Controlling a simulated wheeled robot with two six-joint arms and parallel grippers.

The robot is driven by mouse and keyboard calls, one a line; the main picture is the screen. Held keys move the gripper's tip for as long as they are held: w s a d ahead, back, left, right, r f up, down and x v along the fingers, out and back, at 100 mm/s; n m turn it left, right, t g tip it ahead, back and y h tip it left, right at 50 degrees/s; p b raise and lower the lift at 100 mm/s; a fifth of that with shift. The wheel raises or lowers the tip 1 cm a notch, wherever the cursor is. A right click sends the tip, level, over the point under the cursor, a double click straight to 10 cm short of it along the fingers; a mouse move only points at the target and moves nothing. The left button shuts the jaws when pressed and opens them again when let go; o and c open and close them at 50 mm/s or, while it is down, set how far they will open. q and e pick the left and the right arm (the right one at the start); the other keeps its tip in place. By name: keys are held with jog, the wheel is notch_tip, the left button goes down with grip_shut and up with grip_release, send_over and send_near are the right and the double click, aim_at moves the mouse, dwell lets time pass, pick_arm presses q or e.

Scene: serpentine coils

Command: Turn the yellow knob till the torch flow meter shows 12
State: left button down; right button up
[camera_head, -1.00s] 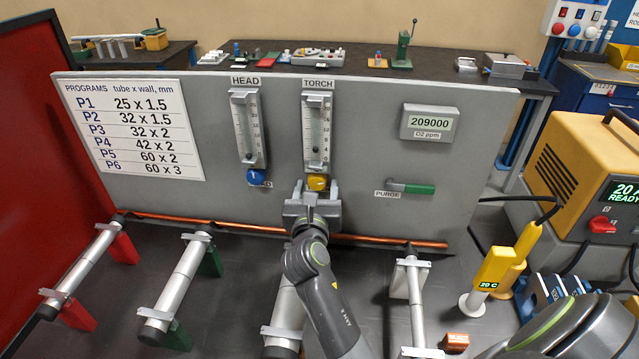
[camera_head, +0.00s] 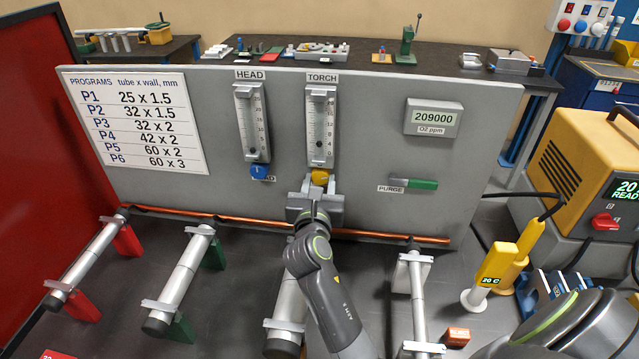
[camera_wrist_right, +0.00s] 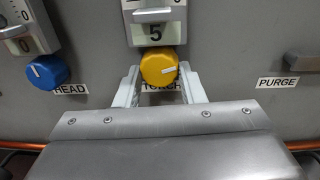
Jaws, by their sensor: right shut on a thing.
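The yellow knob (camera_head: 320,177) sits on the grey panel under the TORCH flow meter (camera_head: 321,125). My right gripper (camera_head: 318,186) is shut on this knob, with one finger on each side. In the right wrist view the yellow knob (camera_wrist_right: 159,66) lies between the fingertips, and its white mark points right and slightly up. The gripper partly covers the TORCH label below the knob. My left gripper is not in view.
The HEAD flow meter (camera_head: 252,123) with its blue knob (camera_head: 257,171) stands to the left. The PURGE lever (camera_head: 414,183) with a green handle and an O2 display (camera_head: 433,118) reading 209000 are to the right. A copper tube (camera_head: 240,220) runs along the panel's foot.

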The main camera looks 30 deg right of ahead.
jog(key=m, duration=0.2)
jog(key=shift+m, duration=0.3)
jog(key=shift+a+m, duration=0.1)
jog(key=shift+m, duration=1.7)
jog(key=o, duration=1)
jog(key=shift+w, duration=0.1)
